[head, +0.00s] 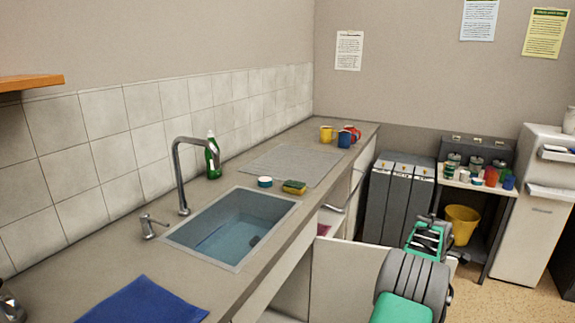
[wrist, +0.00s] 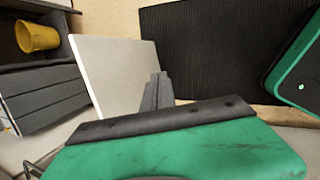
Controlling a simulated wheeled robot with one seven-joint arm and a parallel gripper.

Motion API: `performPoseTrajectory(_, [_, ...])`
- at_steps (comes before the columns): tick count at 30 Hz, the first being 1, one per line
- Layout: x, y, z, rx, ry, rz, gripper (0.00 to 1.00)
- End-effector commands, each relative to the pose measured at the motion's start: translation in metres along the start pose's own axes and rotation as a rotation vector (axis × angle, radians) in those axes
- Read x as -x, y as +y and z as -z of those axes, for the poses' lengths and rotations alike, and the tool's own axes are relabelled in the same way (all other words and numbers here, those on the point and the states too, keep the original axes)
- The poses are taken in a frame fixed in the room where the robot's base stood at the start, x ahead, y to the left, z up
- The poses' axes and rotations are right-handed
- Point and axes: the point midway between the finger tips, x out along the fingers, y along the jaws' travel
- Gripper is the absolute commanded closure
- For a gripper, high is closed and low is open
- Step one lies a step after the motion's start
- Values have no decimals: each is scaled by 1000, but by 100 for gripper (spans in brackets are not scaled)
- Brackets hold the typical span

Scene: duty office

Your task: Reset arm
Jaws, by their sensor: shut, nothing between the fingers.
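My gripper (wrist: 156,92) shows in the wrist view as grey fingers close together, with nothing between them. They reach out past the dark edge of my green wrist housing. In the head view my green and dark grey arm is at the lower right, folded near the open white cabinet door (head: 345,268); the fingertips cannot be made out there. In the wrist view the door (wrist: 108,72) lies behind and left of the fingers. I cannot tell how far apart the fingers and the door are.
The counter (head: 95,255) holds a sink (head: 230,228), green bottle (head: 213,158), sponge (head: 294,187), blue cloth (head: 145,302) and mugs (head: 346,138). Grey lockers (head: 395,205), a yellow bin (head: 461,222) and a white cabinet (head: 530,215) stand behind. A dark mat (wrist: 205,45) lies on the floor.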

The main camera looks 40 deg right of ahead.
Motion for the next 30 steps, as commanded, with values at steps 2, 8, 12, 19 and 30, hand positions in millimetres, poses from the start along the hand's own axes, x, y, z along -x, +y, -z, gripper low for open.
performPoseTrajectory(2, [-13,-20,11,-273,16,50,100])
performPoseTrajectory(8, [-56,-136,60,-991,-36,323,100])
performPoseTrajectory(12, [-16,-222,104,-1443,-173,487,100])
performPoseTrajectory(19, [133,-316,218,-1427,-207,520,100])
performPoseTrajectory(30, [365,-388,350,-787,308,271,100])
